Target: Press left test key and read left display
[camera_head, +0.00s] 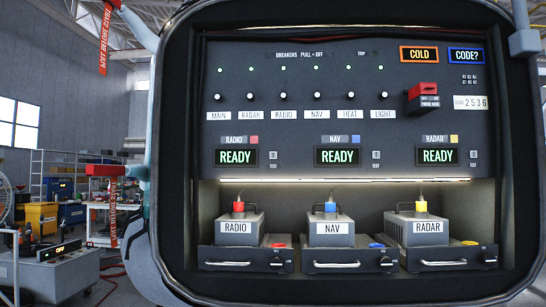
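The left display (236,156) sits under the RADIO label and a red square, and reads READY in green. The left test key (273,155) is a small pale key just right of that display, with a tiny label under it. The NAV display (340,156) and RADAR display (437,156) also read READY. Each has its own small key, the middle key (376,155) and the right key (473,154). Neither of my grippers is in view, and nothing covers the left display or its key.
Above are a breaker row (283,96), a COLD sign (419,55), a CODE? sign (466,56) and a red switch cover (423,88). Below, RADIO (236,228), NAV (331,228) and RADAR (428,226) boxes stand on trays. The bay's dark frame (170,200) surrounds the panel.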

